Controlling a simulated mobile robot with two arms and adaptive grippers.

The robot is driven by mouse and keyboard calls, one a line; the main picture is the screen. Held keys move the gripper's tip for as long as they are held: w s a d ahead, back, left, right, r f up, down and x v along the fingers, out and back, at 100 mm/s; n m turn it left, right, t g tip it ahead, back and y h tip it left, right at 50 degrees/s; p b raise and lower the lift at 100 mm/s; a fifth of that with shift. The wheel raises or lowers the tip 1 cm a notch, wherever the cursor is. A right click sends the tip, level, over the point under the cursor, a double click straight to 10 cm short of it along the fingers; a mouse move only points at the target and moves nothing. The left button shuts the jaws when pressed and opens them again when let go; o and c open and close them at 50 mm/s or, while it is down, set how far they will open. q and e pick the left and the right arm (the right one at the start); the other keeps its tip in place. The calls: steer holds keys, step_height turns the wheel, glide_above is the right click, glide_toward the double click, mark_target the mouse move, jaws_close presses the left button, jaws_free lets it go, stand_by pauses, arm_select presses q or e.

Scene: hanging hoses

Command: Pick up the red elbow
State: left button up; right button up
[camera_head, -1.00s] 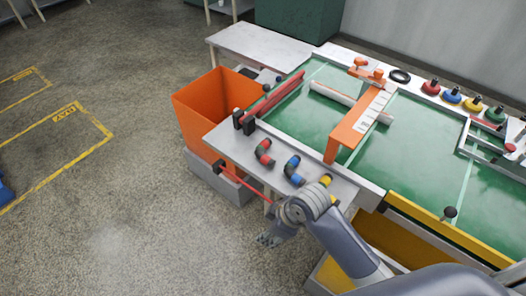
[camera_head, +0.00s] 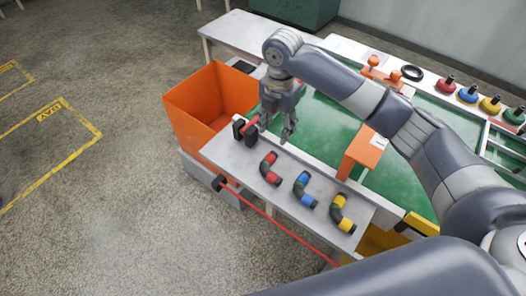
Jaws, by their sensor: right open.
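The red elbow (camera_head: 269,169), red with dark ends, lies on the grey side table (camera_head: 229,150). It is the leftmost of three elbows in a row. My right gripper (camera_head: 275,132) is open and empty, pointing down above the table, a little beyond the red elbow in the picture. Its fingers appear apart from the elbow. My left gripper is not in view.
A blue elbow (camera_head: 304,190) and a yellow elbow (camera_head: 342,213) lie to the right of the red one. Black blocks (camera_head: 243,132) stand near the gripper. An orange bin (camera_head: 203,106) is at the left. An orange bridge (camera_head: 362,150) stands on the green worktop.

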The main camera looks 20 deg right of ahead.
mark_target(271, 169)
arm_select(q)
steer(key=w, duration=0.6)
arm_select(e)
step_height(271, 169, down, 3)
steer(key=shift+s+d+f, duration=0.1)
steer(key=shift+s+f, duration=0.05)
step_height(271, 169, down, 2)
steer(key=shift+f+p, duration=0.15)
steer(key=shift+p, duration=0.15)
steer(key=f, duration=0.4)
steer(key=shift+s+a+f+p, duration=0.1)
steer(key=shift+a+f+p, duration=0.1)
steer(key=shift+a+p, duration=0.1)
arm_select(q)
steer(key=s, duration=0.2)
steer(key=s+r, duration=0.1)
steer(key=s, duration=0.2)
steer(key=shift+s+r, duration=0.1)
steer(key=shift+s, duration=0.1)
arm_select(e)
jaws_close()
